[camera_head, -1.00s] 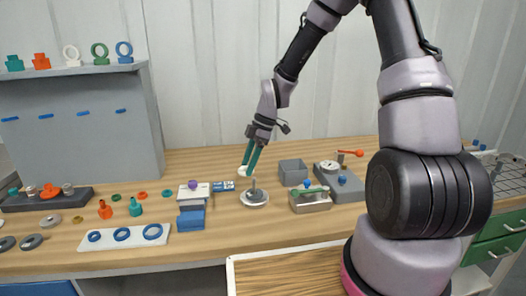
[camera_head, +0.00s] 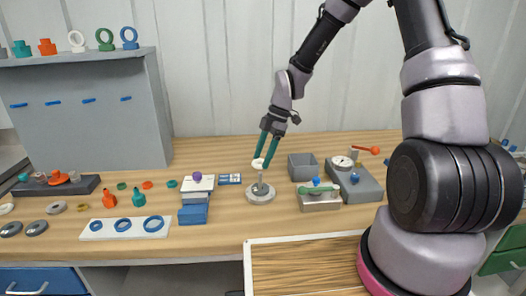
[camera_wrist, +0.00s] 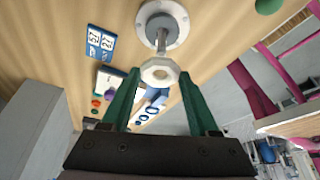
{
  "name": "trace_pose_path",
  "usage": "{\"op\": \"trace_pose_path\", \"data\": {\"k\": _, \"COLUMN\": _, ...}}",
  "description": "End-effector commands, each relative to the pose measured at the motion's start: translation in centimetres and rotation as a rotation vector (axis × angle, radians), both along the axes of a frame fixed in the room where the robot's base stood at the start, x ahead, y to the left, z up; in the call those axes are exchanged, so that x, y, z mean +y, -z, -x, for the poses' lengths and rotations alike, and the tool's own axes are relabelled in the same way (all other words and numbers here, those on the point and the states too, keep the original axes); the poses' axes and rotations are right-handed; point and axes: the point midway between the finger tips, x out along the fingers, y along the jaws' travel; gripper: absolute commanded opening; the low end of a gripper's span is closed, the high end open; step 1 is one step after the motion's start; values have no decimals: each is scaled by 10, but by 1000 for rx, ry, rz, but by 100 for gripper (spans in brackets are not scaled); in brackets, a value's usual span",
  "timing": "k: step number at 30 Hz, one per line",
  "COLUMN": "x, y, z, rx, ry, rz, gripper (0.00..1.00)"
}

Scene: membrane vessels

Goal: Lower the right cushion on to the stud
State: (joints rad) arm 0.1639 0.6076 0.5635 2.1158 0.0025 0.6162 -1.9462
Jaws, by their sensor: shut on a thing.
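My gripper (camera_head: 264,161) is shut on a small pale ring-shaped cushion (camera_head: 258,162), gripped at the tips of its green fingers. In the wrist view the cushion (camera_wrist: 159,72) lies between the two fingertips, with its central hole visible. The stud (camera_head: 261,188) is a grey upright post on a round pale base (camera_head: 260,194) on the bench. In the head view the cushion is above the stud, apart from or close to its top; the exact gap cannot be told. In the wrist view the stud (camera_wrist: 161,38) stands just beyond the cushion.
A white tray of blue rings (camera_head: 124,228) lies farther left.

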Motion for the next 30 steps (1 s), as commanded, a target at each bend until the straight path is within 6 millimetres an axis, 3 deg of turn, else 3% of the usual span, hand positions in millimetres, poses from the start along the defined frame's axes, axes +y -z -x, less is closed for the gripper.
{"op": "trace_pose_path", "data": {"k": 18, "x": 0, "y": 44, "z": 1, "rx": 3, "ry": 1, "rz": 0, "gripper": 9}}
{"op": "trace_pose_path", "data": {"k": 30, "x": 0, "y": 59, "z": 0, "rx": 0, "ry": 0, "rz": 0, "gripper": 9}}
